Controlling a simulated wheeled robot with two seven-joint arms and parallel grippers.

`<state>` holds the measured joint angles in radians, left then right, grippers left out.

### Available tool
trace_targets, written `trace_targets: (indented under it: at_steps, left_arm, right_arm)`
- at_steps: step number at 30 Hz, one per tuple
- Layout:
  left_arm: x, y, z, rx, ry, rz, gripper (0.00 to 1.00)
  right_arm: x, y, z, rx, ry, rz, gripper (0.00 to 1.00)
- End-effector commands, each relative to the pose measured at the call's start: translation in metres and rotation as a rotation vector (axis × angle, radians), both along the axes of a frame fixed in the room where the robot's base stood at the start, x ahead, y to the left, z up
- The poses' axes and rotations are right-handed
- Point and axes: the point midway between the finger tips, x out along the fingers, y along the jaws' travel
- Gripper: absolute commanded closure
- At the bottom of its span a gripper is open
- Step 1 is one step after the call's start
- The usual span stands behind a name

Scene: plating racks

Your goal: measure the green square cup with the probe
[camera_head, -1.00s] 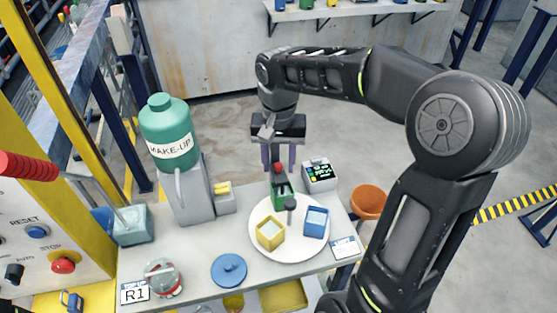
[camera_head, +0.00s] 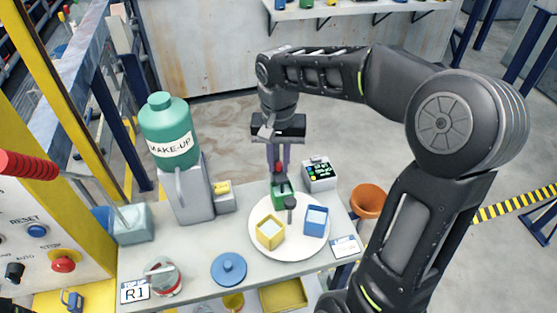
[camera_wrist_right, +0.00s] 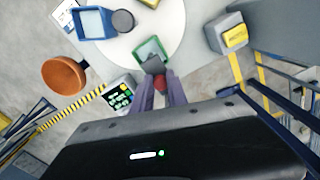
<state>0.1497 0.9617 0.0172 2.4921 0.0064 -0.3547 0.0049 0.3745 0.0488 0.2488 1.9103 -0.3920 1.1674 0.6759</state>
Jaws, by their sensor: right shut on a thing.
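The green square cup (camera_head: 276,191) stands at the far edge of a round white plate (camera_head: 262,243); it also shows in the wrist view (camera_wrist_right: 148,48). The probe, with a red knob (camera_head: 279,168) and dark body, is at the green cup; in the wrist view its dark part (camera_wrist_right: 153,65) overlaps the cup's near edge. I cannot tell if its tip is inside. My right gripper (camera_head: 279,164) is above the cup, its purple fingers shut on the probe near the red knob. My left gripper is not in view. A meter with a lit display (camera_head: 320,174) stands right of the cup.
A yellow cup (camera_head: 269,236), a blue cup (camera_head: 315,224) and a dark post (camera_head: 291,205) share the plate. A MAKE-UP bottle (camera_head: 165,125) stands left on a grey block. A blue lid (camera_head: 229,269) lies in front. An orange bucket (camera_head: 367,201) is beyond the bench's right edge.

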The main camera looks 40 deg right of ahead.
Motion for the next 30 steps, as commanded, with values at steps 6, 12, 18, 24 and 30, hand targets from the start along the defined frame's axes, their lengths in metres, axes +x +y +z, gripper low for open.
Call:
trace_targets:
  at_steps: [6,12,18,24,30]
  left_arm:
    - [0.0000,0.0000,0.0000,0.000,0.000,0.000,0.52]
    - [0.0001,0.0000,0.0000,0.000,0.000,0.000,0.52]
    - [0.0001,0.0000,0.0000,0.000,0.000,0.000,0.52]
    - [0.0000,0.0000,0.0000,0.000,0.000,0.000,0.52]
    - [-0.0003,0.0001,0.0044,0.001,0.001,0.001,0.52]
  right_arm:
    - [0.0001,0.0000,0.0002,0.000,0.000,0.000,1.00]
    - [0.0001,0.0000,0.0002,0.000,0.000,0.000,1.00]
    - [0.0001,0.0000,0.0002,-0.001,-0.001,0.000,1.00]
    - [0.0001,0.0000,0.0002,-0.001,-0.001,0.000,1.00]
    - [0.0005,0.0001,0.0074,0.000,-0.002,0.001,1.00]
